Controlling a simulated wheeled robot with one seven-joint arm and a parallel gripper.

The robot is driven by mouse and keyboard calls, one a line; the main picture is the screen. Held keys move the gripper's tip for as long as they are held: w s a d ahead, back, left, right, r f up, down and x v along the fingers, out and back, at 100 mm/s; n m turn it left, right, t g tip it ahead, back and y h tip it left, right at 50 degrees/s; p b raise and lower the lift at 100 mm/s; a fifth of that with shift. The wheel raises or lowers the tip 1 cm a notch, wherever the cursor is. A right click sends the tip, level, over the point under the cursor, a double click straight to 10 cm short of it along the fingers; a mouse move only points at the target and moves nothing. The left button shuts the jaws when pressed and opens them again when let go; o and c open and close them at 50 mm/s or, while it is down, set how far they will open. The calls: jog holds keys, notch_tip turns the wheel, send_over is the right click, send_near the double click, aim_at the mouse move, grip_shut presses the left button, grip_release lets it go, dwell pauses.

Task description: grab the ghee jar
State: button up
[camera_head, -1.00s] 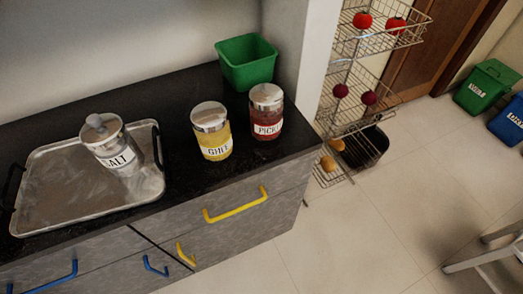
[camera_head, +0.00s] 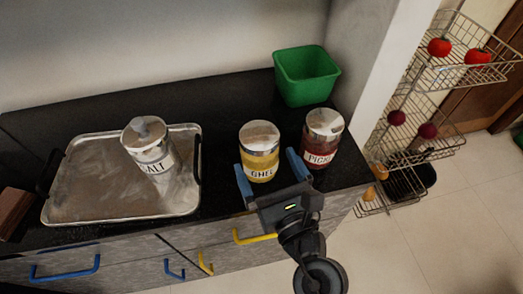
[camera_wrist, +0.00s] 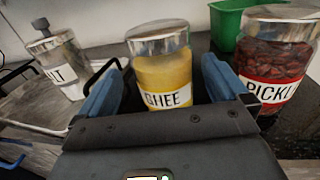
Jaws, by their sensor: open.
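The ghee jar (camera_head: 259,152) has yellow contents, a silver lid and a white GHEE label. It stands upright on the black counter near the front edge. My gripper (camera_head: 268,174) is open, with its blue fingers spread in front of the jar. In the wrist view the jar (camera_wrist: 163,75) appears between the two fingers of my gripper (camera_wrist: 155,88), a little beyond them; I cannot tell if the tips reach past its sides. The lower part of the jar is hidden by my gripper in the wrist view.
A red pickle jar (camera_head: 322,138) stands close to the right finger. A salt jar (camera_head: 148,146) is on a metal tray (camera_head: 85,190) at left. A green bin (camera_head: 307,76) is behind. A wire rack (camera_head: 425,112) stands beyond the wall at right.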

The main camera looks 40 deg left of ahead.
aim_at(259, 145)
jog(key=shift+x, duration=2.8)
jog(key=shift+w+r, duration=0.1)
jog(key=shift+c, duration=0.3)
jog(key=c, duration=1)
jog(key=shift+r, duration=0.1)
jog(key=shift+c, duration=0.8)
